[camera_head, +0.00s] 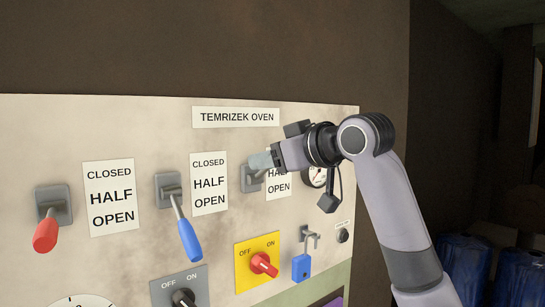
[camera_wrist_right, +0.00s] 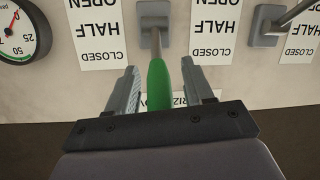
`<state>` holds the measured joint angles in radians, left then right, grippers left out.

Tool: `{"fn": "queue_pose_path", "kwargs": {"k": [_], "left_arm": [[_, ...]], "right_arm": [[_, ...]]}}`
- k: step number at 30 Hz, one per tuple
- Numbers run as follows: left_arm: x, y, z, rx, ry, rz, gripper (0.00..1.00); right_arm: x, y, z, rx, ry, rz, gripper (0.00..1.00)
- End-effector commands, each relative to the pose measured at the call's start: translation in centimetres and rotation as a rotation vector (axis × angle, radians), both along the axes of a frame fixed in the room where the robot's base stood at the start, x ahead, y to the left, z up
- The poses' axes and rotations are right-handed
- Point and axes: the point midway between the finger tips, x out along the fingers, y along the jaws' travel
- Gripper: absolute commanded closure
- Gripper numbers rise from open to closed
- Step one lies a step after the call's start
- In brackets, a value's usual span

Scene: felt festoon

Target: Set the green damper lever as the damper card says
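The green lever (camera_wrist_right: 158,85) stands out from its grey mount (camera_wrist_right: 150,17) in the right wrist view. That view is upside down, and the lever points toward the CLOSED end of its scale card (camera_wrist_right: 97,35). In the head view the mount (camera_head: 252,178) shows, but the green handle is hidden behind my right gripper (camera_head: 260,160). My right gripper (camera_wrist_right: 159,68) is open, with a finger on each side of the handle and gaps visible between. The head view shows part of the scale card (camera_head: 279,187), reading HALF and OPEN. My left gripper is out of view.
A red lever (camera_head: 46,233) and a blue lever (camera_head: 188,238) stand to the left, both pointing down. Below are a red knob on a yellow plate (camera_head: 243,257), a black knob (camera_head: 183,297) and a blue padlock (camera_head: 301,267). A gauge (camera_head: 316,177) sits behind my right wrist.

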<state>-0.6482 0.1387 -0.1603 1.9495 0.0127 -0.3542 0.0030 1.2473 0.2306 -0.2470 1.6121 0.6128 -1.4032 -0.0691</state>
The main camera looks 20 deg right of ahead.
Motion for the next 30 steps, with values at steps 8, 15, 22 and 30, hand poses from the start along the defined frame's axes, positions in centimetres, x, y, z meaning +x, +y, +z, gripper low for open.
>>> {"fn": "queue_pose_path", "kwargs": {"k": [8,15,22,30], "left_arm": [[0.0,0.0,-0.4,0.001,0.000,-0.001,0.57],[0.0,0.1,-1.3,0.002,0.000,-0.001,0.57],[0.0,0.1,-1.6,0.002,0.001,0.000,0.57],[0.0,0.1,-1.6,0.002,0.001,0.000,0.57]], "right_arm": [[-0.9,-0.4,0.2,0.000,-0.004,-0.001,0.48],[-4.3,-2.0,1.1,0.000,-0.005,-0.002,0.48],[-6.2,-2.8,1.7,0.001,-0.002,-0.001,0.48],[-6.4,-2.9,1.7,0.000,0.000,0.000,0.48]]}}
